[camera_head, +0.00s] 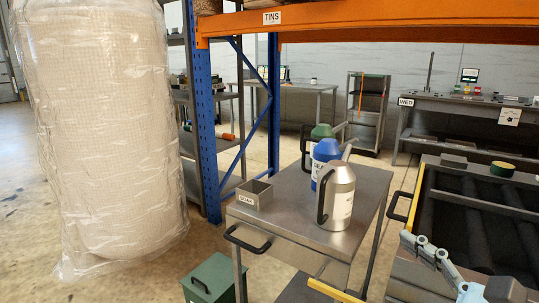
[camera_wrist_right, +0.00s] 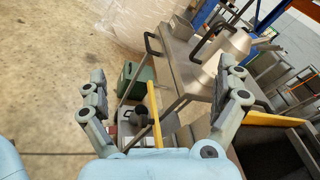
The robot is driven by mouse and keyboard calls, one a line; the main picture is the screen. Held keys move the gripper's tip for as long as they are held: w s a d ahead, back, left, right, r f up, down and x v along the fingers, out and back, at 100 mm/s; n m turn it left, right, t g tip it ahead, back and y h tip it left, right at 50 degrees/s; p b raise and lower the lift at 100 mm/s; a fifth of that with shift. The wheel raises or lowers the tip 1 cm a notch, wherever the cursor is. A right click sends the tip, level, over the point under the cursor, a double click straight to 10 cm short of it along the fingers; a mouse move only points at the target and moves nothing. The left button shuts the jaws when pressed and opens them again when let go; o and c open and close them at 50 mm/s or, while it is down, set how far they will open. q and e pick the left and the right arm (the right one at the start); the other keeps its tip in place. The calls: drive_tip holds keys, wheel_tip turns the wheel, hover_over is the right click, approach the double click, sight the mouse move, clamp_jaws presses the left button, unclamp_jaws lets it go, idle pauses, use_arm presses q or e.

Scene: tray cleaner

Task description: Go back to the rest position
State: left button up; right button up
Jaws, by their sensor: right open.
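My right gripper (camera_head: 445,263) shows at the bottom right of the head view, in front of the black-bedded tray machine (camera_head: 425,200). In the right wrist view the same gripper (camera_wrist_right: 165,85) has its two fingers wide apart, with nothing between them. My left gripper is in neither view. A steel trolley (camera_head: 290,205) stands left of the right gripper, apart from it. On it are a silver jug (camera_head: 338,200), a blue jug (camera_head: 325,152), a green jug (camera_head: 321,131) and a small open metal box (camera_head: 251,195).
A tall plastic-wrapped pallet load (camera_head: 100,120) stands at the left. A rack with blue posts (camera_head: 205,120) and an orange beam (camera_head: 370,15) spans the back. A green box (camera_head: 212,280) is on the floor by the trolley. Open floor shows at the left of the wrist view.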

drive_tip(key=s+a+f+n+g+h, duration=0.25)
drive_tip(key=s+f+n+g, duration=0.5)
drive_tip(key=n, duration=0.65)
drive_tip(key=s+d+n+g+h, duration=0.2)
drive_tip(key=s+d+n+h, duration=0.8)
drive_tip(key=d, duration=0.3)
drive_tip(key=s+d+f+m, duration=0.1)
drive_tip(key=s+f, duration=0.1)
drive_tip(key=f, duration=1.1)
drive_tip(key=s+d+f+m, duration=0.1)
drive_tip(key=f, duration=1.2)
drive_tip(key=s+d+f+g, duration=0.1)
drive_tip(key=s+f+g, duration=0.1)
drive_tip(key=s+f, duration=1.3)
drive_tip(key=s, duration=0.3)
drive_tip(key=shift+s+f, duration=0.2)
drive_tip(key=shift+f, duration=0.2)
